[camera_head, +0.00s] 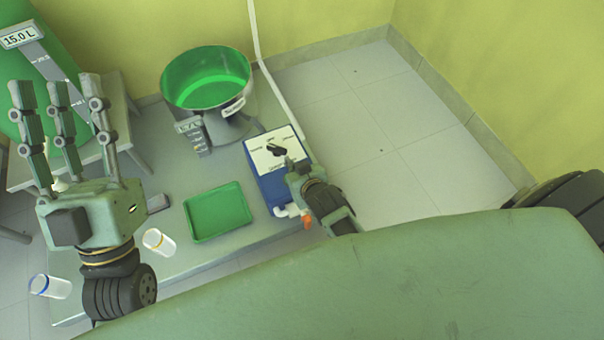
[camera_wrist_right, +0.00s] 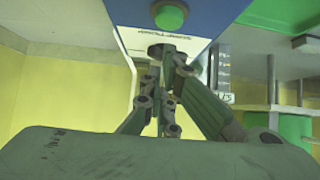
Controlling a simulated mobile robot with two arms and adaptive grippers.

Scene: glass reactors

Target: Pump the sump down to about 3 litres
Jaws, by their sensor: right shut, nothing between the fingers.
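The control box (camera_head: 268,180) is blue with a white top panel and a black knob (camera_head: 277,150). My right gripper (camera_head: 296,166) is shut and empty at the panel's right side, close to the knob; contact cannot be told. My left gripper (camera_head: 60,95) is open and empty at the left, fingers up.
A large green tank (camera_head: 60,20) at the far left carries a "15.0 L" sign (camera_head: 18,37). A green tray (camera_head: 217,212) and two clear beakers (camera_head: 158,242) (camera_head: 50,287) are at the front. A white hose (camera_head: 262,65) runs up behind the box. The tiled floor at right is clear.

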